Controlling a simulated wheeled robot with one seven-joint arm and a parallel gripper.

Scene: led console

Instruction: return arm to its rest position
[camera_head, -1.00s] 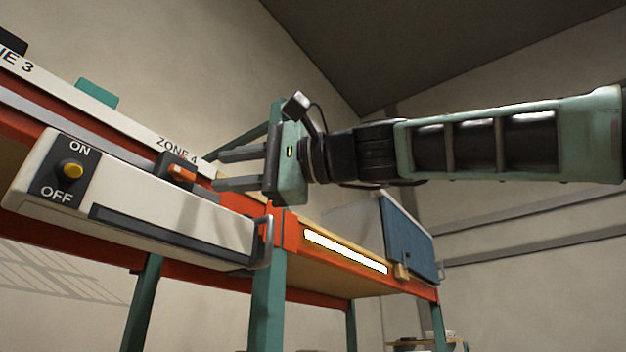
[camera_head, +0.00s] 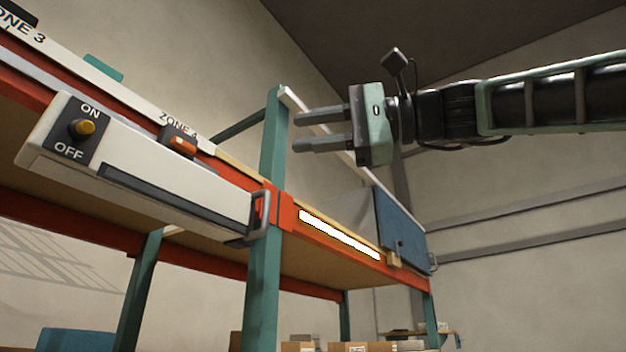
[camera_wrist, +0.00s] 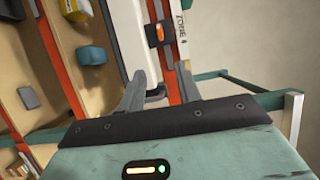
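My gripper (camera_head: 297,131) is in the air at upper right in the head view, to the right of the console and apart from it. Its two fingers point left with a gap between them and nothing in it. In the wrist view my gripper (camera_wrist: 162,82) also shows its fingers apart and empty. An orange rocker switch (camera_head: 183,145) sits by the ZONE 4 label and shows in the wrist view too (camera_wrist: 159,33).
A green shelf post (camera_head: 265,220) stands just left of my fingers. A lit white strip (camera_head: 340,235) is on the orange beam, with a blue panel (camera_head: 400,228) to its right. Boxes (camera_head: 350,346) lie low behind. Open air surrounds the arm at right.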

